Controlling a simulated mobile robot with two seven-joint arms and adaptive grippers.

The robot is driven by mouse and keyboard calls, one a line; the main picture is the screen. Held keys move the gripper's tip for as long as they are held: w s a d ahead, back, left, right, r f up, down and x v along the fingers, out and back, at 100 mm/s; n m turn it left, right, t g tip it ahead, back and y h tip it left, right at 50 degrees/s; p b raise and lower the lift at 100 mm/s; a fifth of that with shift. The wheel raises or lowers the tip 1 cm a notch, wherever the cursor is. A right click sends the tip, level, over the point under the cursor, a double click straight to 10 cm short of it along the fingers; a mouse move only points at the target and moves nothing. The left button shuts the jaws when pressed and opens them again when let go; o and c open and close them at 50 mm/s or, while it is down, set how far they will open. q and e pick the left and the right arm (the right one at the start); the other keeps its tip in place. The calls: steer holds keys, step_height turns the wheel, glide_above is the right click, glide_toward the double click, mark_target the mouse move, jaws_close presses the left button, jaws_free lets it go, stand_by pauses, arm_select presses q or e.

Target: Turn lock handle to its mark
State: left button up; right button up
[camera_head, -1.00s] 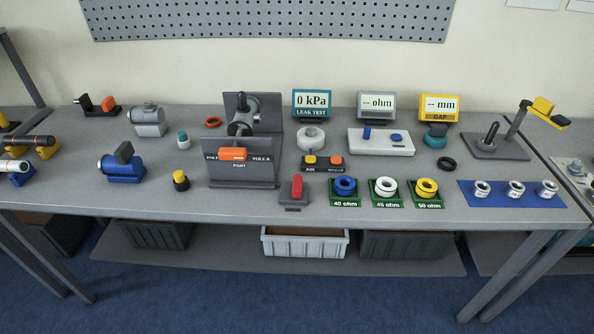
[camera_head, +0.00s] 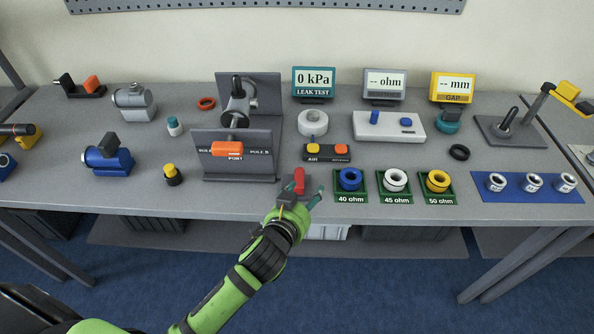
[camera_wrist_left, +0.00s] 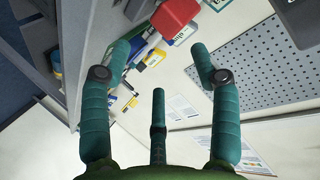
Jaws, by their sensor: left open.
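A red handle (camera_head: 299,180) stands upright on a small dark base near the table's front edge; it also shows close up in the wrist view (camera_wrist_left: 174,17), at the top. I take it for the lock handle, and I cannot make out its mark. My left gripper (camera_head: 298,197), with teal fingers, is just in front of the handle and partly covers its base. In the wrist view the gripper (camera_wrist_left: 160,52) has its fingers wide apart with nothing between them, and the handle lies beyond the tips. My right gripper is not in view.
Green trays with a blue ring (camera_head: 349,179), a white ring (camera_head: 395,180) and a yellow ring (camera_head: 438,181) stand right of the handle. The grey port fixture (camera_head: 205,168) with an orange handle (camera_head: 227,149) stands to the left. A button box (camera_head: 327,152) is behind.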

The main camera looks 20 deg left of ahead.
arm_select(q)
steer(key=w+d+r+m+t+h, duration=0.45)
steer(key=d+r+m+h, duration=0.55)
steer(key=d+r, duration=0.4)
steer(key=s+d+m+g+h, duration=0.4)
steer(key=d+m+g+h, duration=0.4)
steer(key=m+g, duration=0.65)
steer(key=m+g+y, duration=0.4)
steer(key=y, duration=1.5)
glide_above(297, 175)
steer(key=shift+n, duration=0.25)
step_height(297, 175, down, 9)
steer(key=shift+a, duration=0.15)
step_height(297, 175, down, 6)
steer(key=shift+r+p, duration=0.2)
steer(key=shift+p, duration=1)
steer(key=shift+f, duration=0.6)
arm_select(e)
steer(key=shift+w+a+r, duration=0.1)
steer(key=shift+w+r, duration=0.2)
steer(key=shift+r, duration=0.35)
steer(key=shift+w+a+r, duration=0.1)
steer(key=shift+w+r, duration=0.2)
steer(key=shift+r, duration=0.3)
